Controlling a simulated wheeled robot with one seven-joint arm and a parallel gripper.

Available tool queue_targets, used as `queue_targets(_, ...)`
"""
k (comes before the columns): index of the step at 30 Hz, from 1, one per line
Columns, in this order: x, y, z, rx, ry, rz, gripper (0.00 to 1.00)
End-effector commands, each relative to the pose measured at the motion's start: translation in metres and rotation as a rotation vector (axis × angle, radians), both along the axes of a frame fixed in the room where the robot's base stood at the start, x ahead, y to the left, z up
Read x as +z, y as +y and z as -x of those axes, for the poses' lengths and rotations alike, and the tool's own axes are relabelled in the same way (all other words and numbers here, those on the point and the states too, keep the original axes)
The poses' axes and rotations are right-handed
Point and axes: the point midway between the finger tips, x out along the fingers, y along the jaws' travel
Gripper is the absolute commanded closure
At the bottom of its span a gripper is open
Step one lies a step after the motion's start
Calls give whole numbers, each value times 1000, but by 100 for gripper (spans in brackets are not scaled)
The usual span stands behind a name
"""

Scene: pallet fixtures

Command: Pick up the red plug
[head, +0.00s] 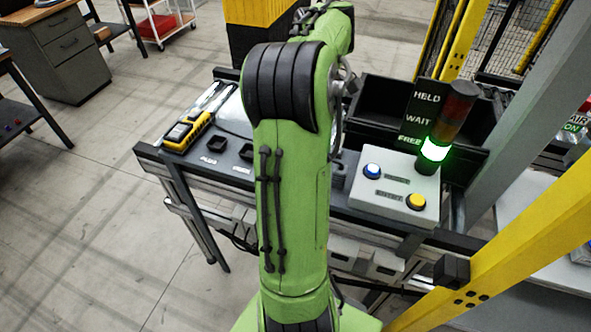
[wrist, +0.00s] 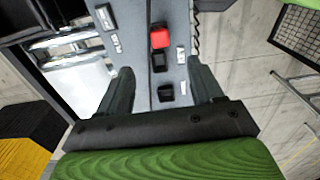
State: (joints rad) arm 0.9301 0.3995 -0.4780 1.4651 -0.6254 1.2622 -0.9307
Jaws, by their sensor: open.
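The red plug (wrist: 159,38) shows in the wrist view, in the upper middle on the grey bench top. It sits in line with two black square holders, one (wrist: 159,62) just below it and another (wrist: 166,93) lower still. My gripper (wrist: 160,65) is open and empty, its two dark fingers apart on either side of the holders. The plug lies beyond the fingertips in the picture, roughly midway between their lines. In the head view my green arm hides the plug and my gripper; two black holders (head: 217,143) (head: 246,153) show left of the arm.
A grey button box (head: 394,190) and a stack light (head: 447,130) lit green beside "FREE" stand right of my arm. A black bin (head: 382,105) is behind. A yellow tool (head: 187,132) lies at the bench's left end. A yellow post (head: 520,250) rises at right.

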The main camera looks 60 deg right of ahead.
Motion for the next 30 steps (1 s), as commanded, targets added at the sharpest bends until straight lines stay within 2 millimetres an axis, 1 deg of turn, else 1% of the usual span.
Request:
queue_targets(1, -18, 1, -1, 0, 2, -4, 34)
queue_targets(3, -37, 2, -1, 0, 3, -6, 34)
queue_targets(9, -83, 2, -1, -1, 2, -5, 34)
queue_targets(14, -101, 1, -2, -1, 0, -2, 34)
queue_targets(21, -143, 1, -4, -2, 1, -2, 34)
queue_targets(24, -149, 1, -4, -1, 0, 0, 34)
queue_targets(29, -149, 1, -4, -1, -1, 1, 34)
queue_targets(30, -148, 1, -4, -1, -1, 1, 37)
